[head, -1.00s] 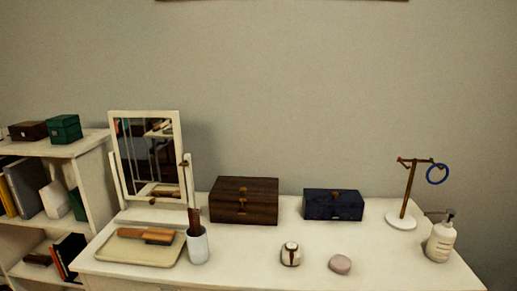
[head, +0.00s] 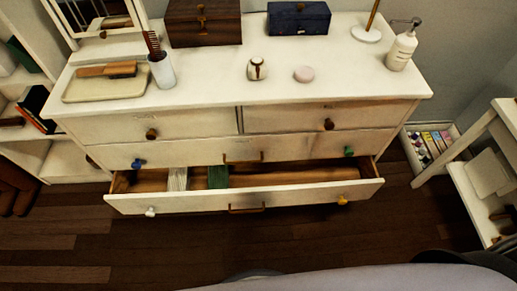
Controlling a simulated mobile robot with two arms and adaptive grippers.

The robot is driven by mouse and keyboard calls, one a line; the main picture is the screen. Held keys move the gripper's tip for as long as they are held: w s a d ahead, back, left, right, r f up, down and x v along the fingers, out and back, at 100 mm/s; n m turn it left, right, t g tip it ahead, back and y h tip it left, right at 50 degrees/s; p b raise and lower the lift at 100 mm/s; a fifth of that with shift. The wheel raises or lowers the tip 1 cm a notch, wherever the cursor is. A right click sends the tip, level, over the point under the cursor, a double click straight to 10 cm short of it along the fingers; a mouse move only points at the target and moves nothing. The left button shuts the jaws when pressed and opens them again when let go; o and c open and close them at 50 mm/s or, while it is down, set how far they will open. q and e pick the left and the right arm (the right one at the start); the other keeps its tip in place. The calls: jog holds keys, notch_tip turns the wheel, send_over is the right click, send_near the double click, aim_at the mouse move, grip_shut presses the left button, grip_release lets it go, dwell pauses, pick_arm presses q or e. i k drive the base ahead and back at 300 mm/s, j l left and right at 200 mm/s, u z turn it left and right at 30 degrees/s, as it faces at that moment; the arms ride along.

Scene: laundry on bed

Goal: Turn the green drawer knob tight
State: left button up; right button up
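The green drawer knob (head: 348,151) is on the right part of the middle drawer front (head: 300,148) of a white dresser, in the head view. A blue knob (head: 138,163) is on the left of the same drawer, with a bar handle (head: 243,158) between them. Whether the green knob is loose cannot be told at this size. Neither of my grippers is in view.
The bottom drawer (head: 190,203) is pulled open below the green knob, holding folded cloths (head: 217,177). A white shelf unit (head: 470,170) and a box of colourful items (head: 432,140) stand at right. Dark floor is clear in front.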

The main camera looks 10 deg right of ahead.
aim_at(348, 153)
jog(key=z, duration=1.25)
jog(key=j+u, duration=0.2)
jog(key=u, duration=0.2)
jog(key=k, duration=0.05)
